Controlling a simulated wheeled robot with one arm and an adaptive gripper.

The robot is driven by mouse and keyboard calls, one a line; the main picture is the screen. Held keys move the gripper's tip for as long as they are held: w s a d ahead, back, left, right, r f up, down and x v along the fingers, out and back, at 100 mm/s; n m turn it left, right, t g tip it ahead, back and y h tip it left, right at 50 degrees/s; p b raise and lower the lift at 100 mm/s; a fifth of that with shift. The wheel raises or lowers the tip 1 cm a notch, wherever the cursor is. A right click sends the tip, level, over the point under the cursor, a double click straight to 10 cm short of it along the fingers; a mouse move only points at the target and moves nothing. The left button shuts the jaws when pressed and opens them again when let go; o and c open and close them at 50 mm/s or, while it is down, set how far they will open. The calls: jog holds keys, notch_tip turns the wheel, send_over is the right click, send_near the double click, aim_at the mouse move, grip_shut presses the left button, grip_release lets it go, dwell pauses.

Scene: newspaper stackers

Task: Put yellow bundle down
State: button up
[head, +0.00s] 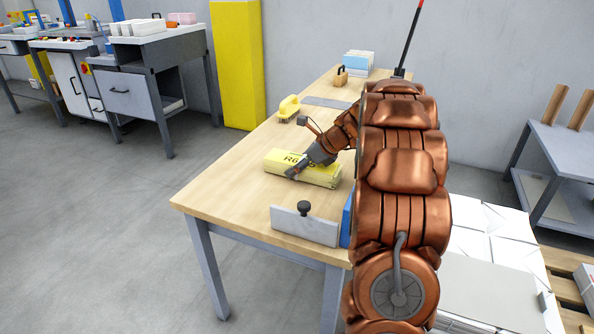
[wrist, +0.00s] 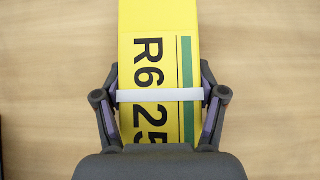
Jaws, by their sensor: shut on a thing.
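The yellow bundle (head: 318,174) lies flat on, or just above, the light wood table (head: 222,189); I cannot tell if it touches. In the wrist view the yellow bundle (wrist: 160,22) shows black "R6 25" print, a green stripe and a white strap (wrist: 160,96) across it. My gripper (head: 296,172) is over the bundle in the head view. In the wrist view my gripper (wrist: 160,98) has a finger on each long side of the bundle, shut on it. The bundle's near end is hidden behind the gripper body.
A grey plate with a black knob (head: 304,223) stands at the table's near edge. A yellow-handled brush (head: 289,107), a wooden block with a handle (head: 341,77) and a blue-white stack (head: 358,62) are farther back. The table's left part is clear. White bundles (head: 487,225) lie on the right.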

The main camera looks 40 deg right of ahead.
dwell(0.3)
jog(key=o, duration=1.8)
jog(key=shift+f, duration=0.1)
jog(key=shift+c, duration=0.2)
jog(key=p+v, duration=0.4)
jog(key=v, duration=0.7)
jog(key=shift+w+a, duration=0.1)
jog(key=shift+s+d+r, duration=0.25)
jog(key=shift+s+r, duration=0.2)
jog(key=shift+r, duration=0.05)
